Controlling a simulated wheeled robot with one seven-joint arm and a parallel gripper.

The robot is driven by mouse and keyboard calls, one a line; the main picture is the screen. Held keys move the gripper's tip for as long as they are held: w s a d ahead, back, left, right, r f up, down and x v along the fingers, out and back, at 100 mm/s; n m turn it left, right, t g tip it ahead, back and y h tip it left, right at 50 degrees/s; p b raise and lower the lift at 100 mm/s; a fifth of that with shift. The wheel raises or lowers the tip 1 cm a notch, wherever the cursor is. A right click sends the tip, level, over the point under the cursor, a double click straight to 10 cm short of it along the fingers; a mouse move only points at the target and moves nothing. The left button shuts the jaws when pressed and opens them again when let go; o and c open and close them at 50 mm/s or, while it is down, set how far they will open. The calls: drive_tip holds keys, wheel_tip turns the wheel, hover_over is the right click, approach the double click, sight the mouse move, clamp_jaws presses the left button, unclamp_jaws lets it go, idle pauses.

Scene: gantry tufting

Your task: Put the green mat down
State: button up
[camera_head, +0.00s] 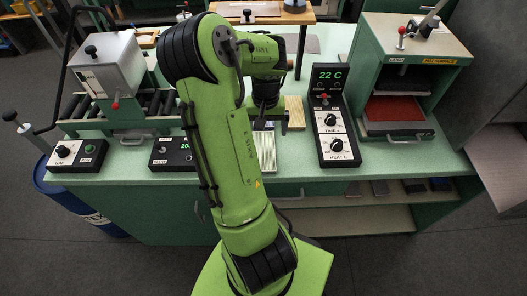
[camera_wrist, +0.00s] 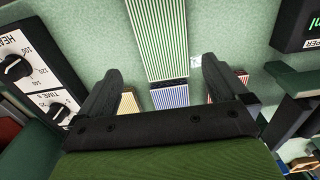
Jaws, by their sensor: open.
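A long mat with green and white stripes (camera_wrist: 157,38) lies flat on the pale green bench top in the wrist view. My gripper (camera_wrist: 161,66) is open, with its two dark fingers wide apart. The near end of the green-striped mat shows between the fingertips, and nothing is gripped. Whether the fingers touch the bench cannot be told. In the head view my arm hides most of the gripper and the spot beneath it.
Blue-striped (camera_wrist: 170,96), yellow (camera_wrist: 128,103) and red-striped (camera_wrist: 240,79) pieces lie close by. A HEAT and TIME control box (camera_head: 335,118) stands right of my arm. A green press (camera_head: 404,75) is at the right, a roller machine (camera_head: 108,75) at the left.

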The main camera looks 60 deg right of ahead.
sight(264, 145)
drive_tip(key=f, duration=0.4)
drive_tip(key=f+b, duration=0.1)
drive_tip(key=f, duration=0.1)
drive_tip(key=shift+w+a+f, duration=0.15)
drive_tip(key=shift+w+f, duration=0.05)
drive_tip(key=shift+w, duration=0.05)
drive_tip(key=shift+r, duration=0.1)
drive_tip(key=shift+c, duration=0.5)
